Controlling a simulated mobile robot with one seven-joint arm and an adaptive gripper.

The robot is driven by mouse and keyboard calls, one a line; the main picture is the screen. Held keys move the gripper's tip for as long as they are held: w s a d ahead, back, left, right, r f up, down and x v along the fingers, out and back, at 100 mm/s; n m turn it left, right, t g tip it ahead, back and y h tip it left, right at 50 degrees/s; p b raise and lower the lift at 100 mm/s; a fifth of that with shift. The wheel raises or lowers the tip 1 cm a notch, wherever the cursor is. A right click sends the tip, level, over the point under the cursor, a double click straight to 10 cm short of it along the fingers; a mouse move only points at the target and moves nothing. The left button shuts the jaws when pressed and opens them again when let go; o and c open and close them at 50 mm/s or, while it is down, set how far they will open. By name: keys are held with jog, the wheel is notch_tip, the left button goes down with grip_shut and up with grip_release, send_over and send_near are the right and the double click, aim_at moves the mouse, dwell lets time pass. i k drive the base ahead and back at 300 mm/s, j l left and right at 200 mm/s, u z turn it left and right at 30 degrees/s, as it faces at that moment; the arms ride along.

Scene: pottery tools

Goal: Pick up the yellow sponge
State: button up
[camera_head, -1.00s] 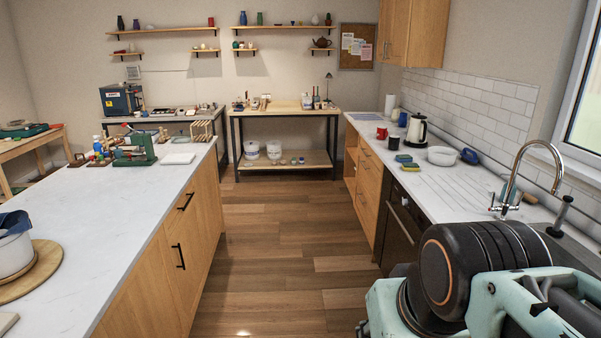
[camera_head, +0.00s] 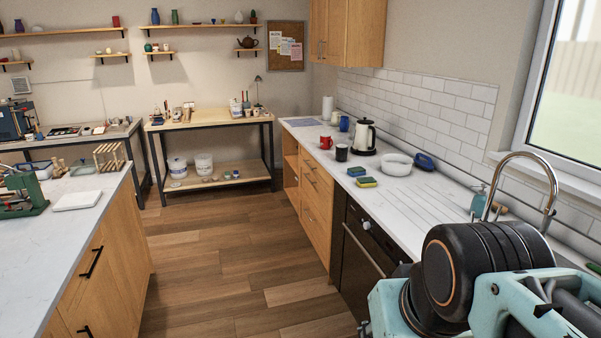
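The yellow sponge (camera_head: 366,183) lies on the white right-hand counter (camera_head: 408,207), near its front edge. Its top looks dark green and yellow shows along its side. A second, blue-green sponge (camera_head: 357,171) lies just behind it. My gripper is not in view. Only a thick black and mint-green part of my arm shows at the lower right, well in front of the sponge and apart from it.
Behind the sponges stand a red mug (camera_head: 326,142), a black cup (camera_head: 342,152), a kettle (camera_head: 364,136) and a white bowl (camera_head: 397,164). A tall faucet (camera_head: 548,190) rises at the right. The wooden floor (camera_head: 235,270) between the counters is clear.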

aim_at(369, 182)
jog(key=i+j+z, duration=0.25)
jog(key=i, duration=0.15)
jog(key=i+j+z, duration=0.25)
jog(key=i+j, duration=0.1)
